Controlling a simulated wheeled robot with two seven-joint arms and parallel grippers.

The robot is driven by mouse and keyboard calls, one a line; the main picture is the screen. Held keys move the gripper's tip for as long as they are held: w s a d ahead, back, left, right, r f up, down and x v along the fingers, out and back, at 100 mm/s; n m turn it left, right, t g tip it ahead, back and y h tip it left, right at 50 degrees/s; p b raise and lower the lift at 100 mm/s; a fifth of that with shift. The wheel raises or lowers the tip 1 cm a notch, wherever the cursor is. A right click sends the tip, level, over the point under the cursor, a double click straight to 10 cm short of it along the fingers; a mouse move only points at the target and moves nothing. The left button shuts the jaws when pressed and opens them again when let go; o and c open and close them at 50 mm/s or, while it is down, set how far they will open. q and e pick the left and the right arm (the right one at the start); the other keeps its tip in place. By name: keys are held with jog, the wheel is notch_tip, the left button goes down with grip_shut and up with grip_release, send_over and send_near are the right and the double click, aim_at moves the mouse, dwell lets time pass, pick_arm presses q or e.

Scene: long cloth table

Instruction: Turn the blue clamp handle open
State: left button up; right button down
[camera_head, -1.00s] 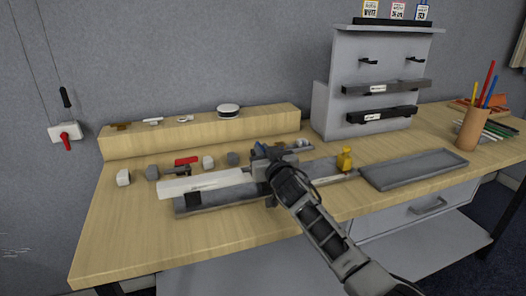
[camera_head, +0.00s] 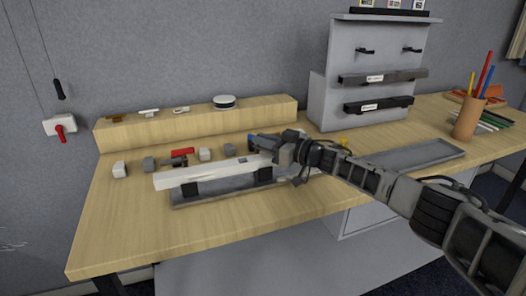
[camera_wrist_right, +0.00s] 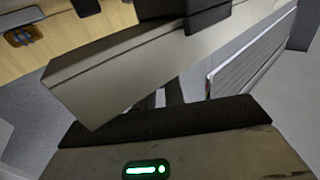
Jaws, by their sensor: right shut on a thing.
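The blue clamp handle (camera_head: 263,141) shows in the head view at the far side of the long white bar (camera_head: 210,174), pointing left from my right gripper. My right gripper (camera_head: 277,147) is shut on the blue handle, covering its right part and much of the clamp. A red handle (camera_head: 183,151) stands farther left behind the bar. The white bar lies over a grey tray-like base (camera_head: 215,196). The right wrist view is filled by a pale grey bar (camera_wrist_right: 120,70) and dark parts; the blue handle cannot be made out there. My left gripper is not in view.
Several small grey and white blocks (camera_head: 149,163) stand behind the bar. A wooden shelf (camera_head: 200,125) runs along the back. A grey rack (camera_head: 370,60) stands back right, with a shallow grey tray (camera_head: 430,152) and pencil cup (camera_head: 468,118) to the right. The table's front left is clear.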

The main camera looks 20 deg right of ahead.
jog(key=shift+w+d+f+n+g+y+b, duration=0.15)
jog(key=shift+n+g+y+b, duration=0.5)
jog(key=shift+b, duration=0.8)
jog(key=shift+r, duration=0.2)
jog(key=c, duration=1.5)
grip_release()
jog(key=v, duration=1.6)
jog(key=shift+w+d, duration=0.1)
